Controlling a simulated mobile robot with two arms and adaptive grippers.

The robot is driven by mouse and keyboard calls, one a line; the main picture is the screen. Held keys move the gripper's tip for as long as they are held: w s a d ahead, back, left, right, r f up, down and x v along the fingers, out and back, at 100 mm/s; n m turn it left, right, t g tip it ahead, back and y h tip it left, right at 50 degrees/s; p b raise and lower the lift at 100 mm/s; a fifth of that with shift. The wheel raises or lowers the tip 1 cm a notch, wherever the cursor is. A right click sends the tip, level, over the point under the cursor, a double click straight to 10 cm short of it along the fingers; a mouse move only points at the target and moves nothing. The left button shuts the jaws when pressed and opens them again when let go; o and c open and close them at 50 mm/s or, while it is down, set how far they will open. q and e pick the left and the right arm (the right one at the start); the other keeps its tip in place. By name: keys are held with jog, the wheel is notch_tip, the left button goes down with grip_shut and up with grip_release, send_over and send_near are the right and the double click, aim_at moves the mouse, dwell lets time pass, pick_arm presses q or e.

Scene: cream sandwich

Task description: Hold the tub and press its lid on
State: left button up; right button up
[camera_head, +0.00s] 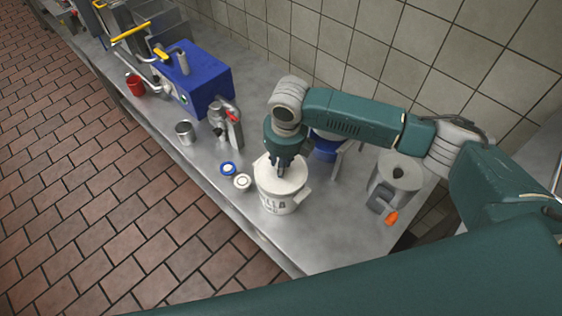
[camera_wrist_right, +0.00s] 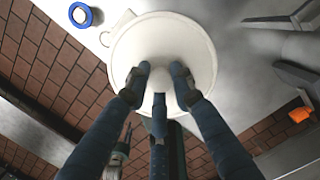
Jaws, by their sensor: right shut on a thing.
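The white tub (camera_head: 281,205) with dark lettering stands on the steel counter near its front edge. Its round white lid (camera_head: 296,180) covers its top; whether it is seated all the way around cannot be told. My right gripper (camera_head: 281,173) reaches down onto the middle of the lid, and its fingers are shut on it. My left gripper does not show.
A metal cup (camera_head: 185,132), a blue machine (camera_head: 195,80) and a red cup (camera_head: 135,85) stand farther left. A grey cylinder (camera_head: 399,172) and orange-tipped item (camera_head: 391,218) are right.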

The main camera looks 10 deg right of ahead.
dwell(0.9)
jog(key=shift+f, duration=0.1)
jog(key=o, duration=1.1)
jog(key=shift+o, duration=0.4)
jog(key=o, duration=0.4)
jog(key=shift+o, duration=0.2)
jog(key=shift+p, duration=0.3)
